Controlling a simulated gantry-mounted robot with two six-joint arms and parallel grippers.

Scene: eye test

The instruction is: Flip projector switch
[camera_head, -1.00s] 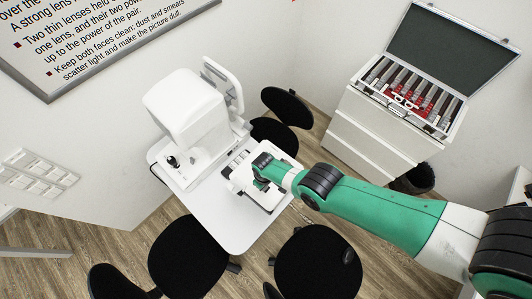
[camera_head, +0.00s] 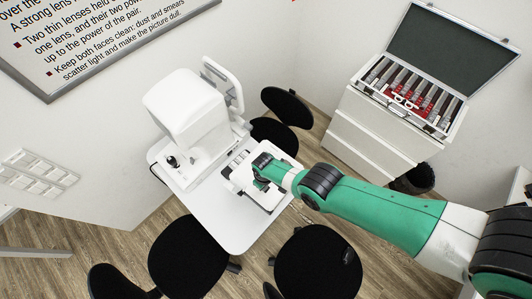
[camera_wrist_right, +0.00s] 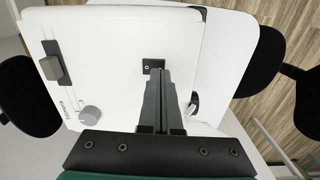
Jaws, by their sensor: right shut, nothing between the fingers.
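A white box-shaped device (camera_wrist_right: 110,45) fills much of the right wrist view; I take it to be the projector. A small dark square fitting (camera_wrist_right: 153,65), perhaps the switch, is on its face. A grey slider-like block (camera_wrist_right: 51,67) and a round grey knob (camera_wrist_right: 90,114) are toward its left edge. My right gripper (camera_wrist_right: 158,74) is shut and empty, its tips at or just in front of the dark fitting; contact cannot be told. In the head view my right gripper (camera_head: 258,185) is over the device, partly hiding it. My left gripper is not in view.
A white table (camera_head: 220,225) carries a large white instrument (camera_head: 187,110) beside the device. Black stools (camera_head: 317,262) stand around it. An open lens case (camera_head: 418,92) sits on a white drawer cabinet (camera_head: 370,140). A poster (camera_head: 100,35) hangs on the wall.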

